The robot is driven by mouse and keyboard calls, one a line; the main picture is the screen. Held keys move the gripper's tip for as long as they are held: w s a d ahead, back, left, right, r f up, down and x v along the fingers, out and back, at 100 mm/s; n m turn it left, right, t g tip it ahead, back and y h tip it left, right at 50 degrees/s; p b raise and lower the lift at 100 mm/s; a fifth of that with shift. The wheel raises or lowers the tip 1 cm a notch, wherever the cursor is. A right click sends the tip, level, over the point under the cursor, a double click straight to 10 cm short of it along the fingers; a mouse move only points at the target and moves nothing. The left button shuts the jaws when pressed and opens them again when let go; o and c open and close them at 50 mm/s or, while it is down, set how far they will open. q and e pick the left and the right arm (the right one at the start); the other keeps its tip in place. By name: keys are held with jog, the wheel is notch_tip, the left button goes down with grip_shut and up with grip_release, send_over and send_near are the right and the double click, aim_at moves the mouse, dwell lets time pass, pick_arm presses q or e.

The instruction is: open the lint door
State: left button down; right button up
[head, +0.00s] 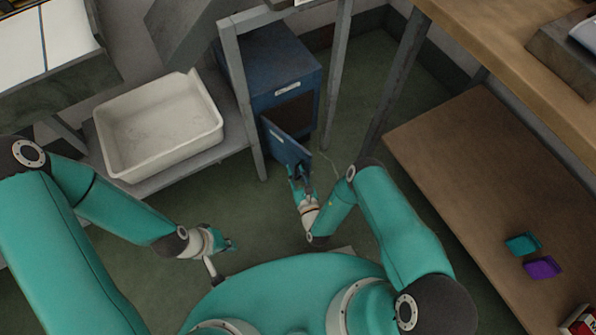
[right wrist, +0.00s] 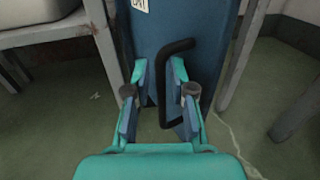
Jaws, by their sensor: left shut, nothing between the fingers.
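The lint door (head: 286,147) is a blue panel low on the blue cabinet (head: 280,65). It stands swung out at an angle, with a dark opening (head: 288,112) showing behind it. In the right wrist view the door (right wrist: 195,35) carries a black bar handle (right wrist: 164,85). My right gripper (head: 298,176) is at the door's outer face. In its wrist view the fingers (right wrist: 162,100) are apart, one on each side of the handle, with gaps visible. My left gripper (head: 232,244) is shut and empty, away from the door.
Grey frame legs (head: 243,95) stand close on both sides of the cabinet. A white basin (head: 160,125) is on a shelf at left. A wooden bench (head: 470,180) with a teal item (head: 523,244) and a purple item (head: 542,267) is at right. Green floor is clear before the door.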

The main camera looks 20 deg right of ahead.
jog(key=shift+o, duration=0.3)
jog(key=shift+s, duration=0.1)
jog(key=shift+f, duration=0.1)
jog(key=s, duration=1.2)
jog(key=shift+d, duration=0.4)
